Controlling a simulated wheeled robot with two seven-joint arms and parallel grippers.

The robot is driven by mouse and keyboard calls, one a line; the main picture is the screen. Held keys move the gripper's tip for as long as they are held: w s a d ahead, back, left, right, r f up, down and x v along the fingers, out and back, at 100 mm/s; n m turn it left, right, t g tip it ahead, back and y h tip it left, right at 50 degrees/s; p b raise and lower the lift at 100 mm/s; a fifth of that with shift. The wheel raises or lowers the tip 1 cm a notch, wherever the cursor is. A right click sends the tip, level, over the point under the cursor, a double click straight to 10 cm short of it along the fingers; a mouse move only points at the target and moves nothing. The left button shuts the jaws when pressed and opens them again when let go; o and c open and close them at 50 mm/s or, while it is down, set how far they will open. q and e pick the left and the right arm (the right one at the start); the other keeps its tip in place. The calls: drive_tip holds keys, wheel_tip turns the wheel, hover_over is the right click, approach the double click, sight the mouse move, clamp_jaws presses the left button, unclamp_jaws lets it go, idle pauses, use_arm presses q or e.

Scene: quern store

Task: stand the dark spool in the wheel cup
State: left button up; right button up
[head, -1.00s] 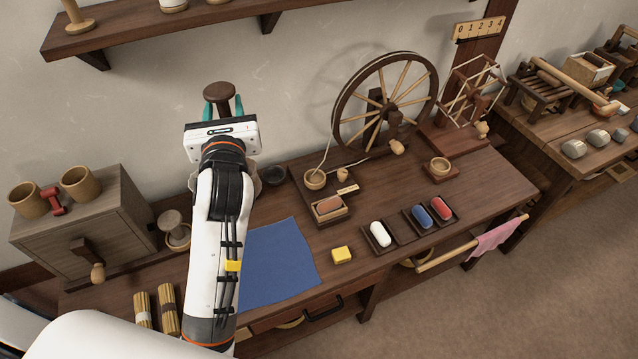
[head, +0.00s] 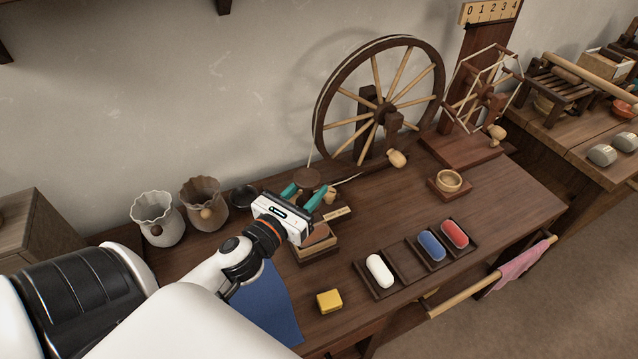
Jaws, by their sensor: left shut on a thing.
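The dark spool (head: 307,178) is in my left gripper (head: 304,192). Its round brown top shows between the two teal fingertips, and its lower part is hidden. The gripper is shut on it beside the left foot of the big spinning wheel (head: 381,105), where the wheel cup stood in the earlier view. The wheel cup is now hidden behind the gripper and spool, so I cannot tell whether the spool is in it or above it. My right gripper is not in view.
A second light wooden cup (head: 449,181) sits on a small base at right. A yellow block (head: 329,301) lies in front. Frilled pots (head: 157,217) stand left of the gripper.

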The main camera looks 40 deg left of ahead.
use_arm(q)
drive_tip(key=w+a+f+n+y+b, duration=0.1)
drive_tip(key=w+a+f+y+b, duration=0.15)
drive_tip(key=w+a+b, duration=0.6)
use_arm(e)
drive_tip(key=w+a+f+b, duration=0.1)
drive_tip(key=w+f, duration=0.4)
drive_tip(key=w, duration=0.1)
use_arm(q)
drive_tip(key=f+b, duration=0.1)
drive_tip(key=f, duration=0.1)
drive_tip(key=s+a+f+b, duration=0.1)
drive_tip(key=f, duration=0.1)
drive_tip(key=a+f+b, duration=0.1)
drive_tip(key=f, duration=0.1)
drive_tip(key=shift+s+f, duration=0.2)
wheel_tip(320, 180, down, 4)
drive_tip(key=shift+r+b, duration=0.15)
drive_tip(key=shift+b, duration=0.95)
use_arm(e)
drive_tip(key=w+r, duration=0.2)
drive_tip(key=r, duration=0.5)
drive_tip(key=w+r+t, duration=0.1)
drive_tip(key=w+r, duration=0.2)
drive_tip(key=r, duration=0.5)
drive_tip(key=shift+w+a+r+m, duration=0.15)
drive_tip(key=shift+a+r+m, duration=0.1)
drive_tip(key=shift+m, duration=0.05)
use_arm(q)
drive_tip(key=shift+f, duration=0.25)
